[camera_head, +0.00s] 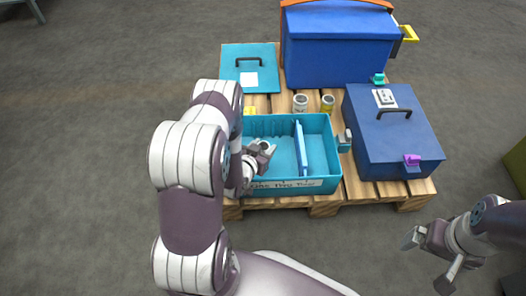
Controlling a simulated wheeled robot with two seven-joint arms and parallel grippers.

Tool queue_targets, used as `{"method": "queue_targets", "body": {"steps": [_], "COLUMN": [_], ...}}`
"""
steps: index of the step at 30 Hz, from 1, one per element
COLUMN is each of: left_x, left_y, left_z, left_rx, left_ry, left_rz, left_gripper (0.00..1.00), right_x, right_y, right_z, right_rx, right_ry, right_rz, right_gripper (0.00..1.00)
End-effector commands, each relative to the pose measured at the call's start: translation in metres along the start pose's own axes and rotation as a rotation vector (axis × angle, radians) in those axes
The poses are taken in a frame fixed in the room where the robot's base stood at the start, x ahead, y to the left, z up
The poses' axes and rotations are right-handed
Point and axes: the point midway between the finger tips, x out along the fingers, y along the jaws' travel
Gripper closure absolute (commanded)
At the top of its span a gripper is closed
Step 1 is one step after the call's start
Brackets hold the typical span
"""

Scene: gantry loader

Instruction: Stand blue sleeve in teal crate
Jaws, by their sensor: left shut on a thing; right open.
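The teal crate (325,184) is open-topped and stands at the front of the pallet. A thin blue upright panel (300,148) runs front to back inside it. My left gripper (262,152) reaches into the left part of the crate, left of the panel. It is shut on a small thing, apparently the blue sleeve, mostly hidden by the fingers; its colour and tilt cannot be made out. I cannot tell whether it touches the crate floor. My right gripper (428,240) is open and empty, off the pallet at the lower right.
A wooden pallet (325,207) carries everything. Behind the crate stand two small cans (300,103) (327,103), a teal lidded box (250,66) and a large blue bin (338,50). A blue lidded case (395,135) is at right. Grey floor is clear in front.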

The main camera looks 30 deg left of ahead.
Motion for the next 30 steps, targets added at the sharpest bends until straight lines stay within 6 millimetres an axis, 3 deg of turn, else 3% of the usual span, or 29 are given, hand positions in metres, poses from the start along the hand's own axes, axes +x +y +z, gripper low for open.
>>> {"method": "queue_targets", "body": {"steps": [16, 17, 19, 27, 30], "left_x": [0.004, 0.004, 0.004, 0.004, -0.001], "left_y": [0.000, 0.000, 0.000, 0.000, 0.000], "left_z": [0.010, 0.010, 0.010, 0.009, -0.002], "left_rx": [0.000, 0.000, 0.000, 0.000, 0.000], "left_ry": [0.001, -0.001, -0.001, 0.000, 0.001], "left_rz": [0.000, 0.000, 0.000, 0.000, 0.000], "left_gripper": [0.94, 0.48, 0.26, 0.26, 0.26], "right_x": [0.006, 0.006, 0.006, 0.006, -0.003], "right_y": [0.000, 0.000, 0.000, 0.000, 0.000], "right_z": [0.001, 0.001, 0.001, 0.001, 0.000], "right_rx": [0.000, 0.000, 0.000, 0.000, 0.000], "right_ry": [0.000, 0.000, 0.000, 0.000, 0.000], "right_rz": [0.000, 0.000, 0.000, 0.000, 0.000], "right_gripper": [0.00, 0.00, 0.00, 0.00, 0.00]}}
